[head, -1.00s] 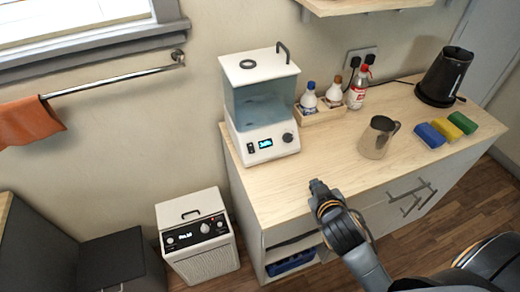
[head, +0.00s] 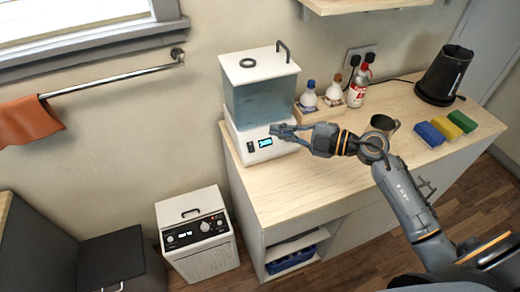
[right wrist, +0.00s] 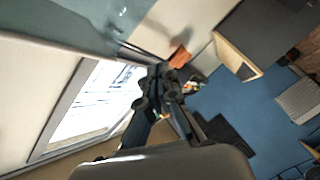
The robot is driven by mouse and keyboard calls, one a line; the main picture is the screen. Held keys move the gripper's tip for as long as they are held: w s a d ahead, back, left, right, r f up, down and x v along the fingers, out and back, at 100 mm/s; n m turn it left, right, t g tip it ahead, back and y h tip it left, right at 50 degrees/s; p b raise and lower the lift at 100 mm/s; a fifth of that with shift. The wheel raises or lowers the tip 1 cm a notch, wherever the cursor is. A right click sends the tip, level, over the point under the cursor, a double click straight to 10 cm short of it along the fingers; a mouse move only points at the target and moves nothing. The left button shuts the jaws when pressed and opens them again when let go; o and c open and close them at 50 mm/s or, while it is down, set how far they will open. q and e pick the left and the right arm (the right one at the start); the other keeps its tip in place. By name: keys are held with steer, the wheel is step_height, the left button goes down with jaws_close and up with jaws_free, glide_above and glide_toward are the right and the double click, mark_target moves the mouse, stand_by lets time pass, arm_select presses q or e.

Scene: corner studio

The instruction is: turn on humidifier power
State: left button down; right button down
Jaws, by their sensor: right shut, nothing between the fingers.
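The humidifier appears to be the white appliance (head: 252,150) with a clear, water-filled tank (head: 262,100), standing on the wooden counter. Its front has a small dark switch (head: 250,147) at the left and a lit blue display (head: 265,142) in the middle. The dark knob at the right of this front is hidden behind my right gripper (head: 277,131). The gripper is shut and empty, with its tips in front of the panel, right of the display; I cannot tell whether they touch. It also shows in the right wrist view (right wrist: 158,75). My left gripper is out of view.
A small wooden tray (head: 312,114) with bottles stands right of the humidifier. Another white appliance (head: 205,255) stands on the floor. The counter's front left is clear.

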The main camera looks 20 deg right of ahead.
mark_target(251, 147)
steer(key=s+d+f+n+g+h, duration=0.1)
steer(key=d+f+g+h, duration=0.1)
steer(key=d+f+g, duration=0.2)
steer(key=shift+s+f, duration=0.35)
steer(key=shift+f, duration=0.25)
steer(key=p+x, duration=0.1)
steer(key=x, duration=0.3)
steer(key=d+p+x, duration=0.1)
steer(key=x, duration=0.3)
steer(key=w+f+p+x, duration=0.1)
steer(key=x, duration=0.3)
steer(key=shift+d+f, duration=0.15)
steer(key=shift+d, duration=0.05)
steer(key=shift+w+f, duration=0.4)
steer(key=shift+f, duration=0.05)
